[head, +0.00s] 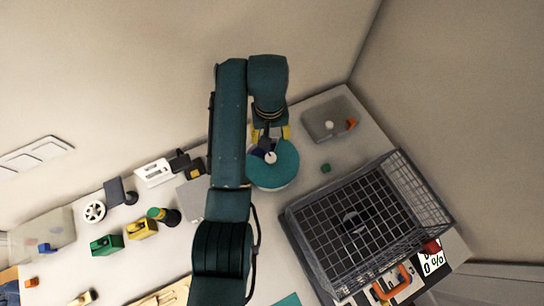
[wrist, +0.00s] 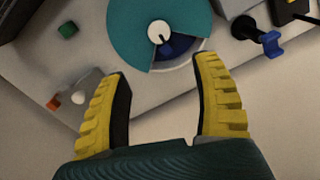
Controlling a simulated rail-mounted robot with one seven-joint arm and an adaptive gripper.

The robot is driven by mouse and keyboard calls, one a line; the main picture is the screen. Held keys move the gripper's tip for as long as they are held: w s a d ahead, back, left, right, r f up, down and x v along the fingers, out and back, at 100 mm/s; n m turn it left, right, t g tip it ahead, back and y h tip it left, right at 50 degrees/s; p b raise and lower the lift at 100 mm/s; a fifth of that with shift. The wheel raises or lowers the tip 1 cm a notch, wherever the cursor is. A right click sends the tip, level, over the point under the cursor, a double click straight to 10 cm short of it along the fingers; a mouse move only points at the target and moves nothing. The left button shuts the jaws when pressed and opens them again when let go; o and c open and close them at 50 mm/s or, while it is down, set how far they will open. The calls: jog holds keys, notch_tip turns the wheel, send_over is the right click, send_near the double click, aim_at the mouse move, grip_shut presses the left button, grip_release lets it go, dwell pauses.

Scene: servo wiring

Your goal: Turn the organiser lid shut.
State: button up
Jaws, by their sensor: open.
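The round organiser has a teal lid (head: 280,175) with a pale knob (head: 270,158) at its centre. In the wrist view the lid (wrist: 130,25) and knob (wrist: 160,32) are at the top middle. A wedge-shaped gap in the lid shows something dark blue (wrist: 178,50) inside, on the side facing my gripper. My gripper (head: 271,136) is at the far edge of the organiser in the head view. In the wrist view my gripper (wrist: 163,69) has its yellow fingers spread wide with nothing between them. Whether the fingertips touch the lid cannot be told.
A wire basket (head: 350,220) stands right of the organiser. A small green cube (head: 326,168) lies between them. A blue hook-shaped part (wrist: 270,43) is right of the organiser in the wrist view.

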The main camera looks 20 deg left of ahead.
aim_at(270, 156)
notch_tip(270, 156, down, 15)
jog(key=b, duration=0.2)
jog(key=shift+r+b, duration=0.15)
jog(key=shift+b, duration=0.2)
jog(key=shift+c, duration=0.3)
grip_shut()
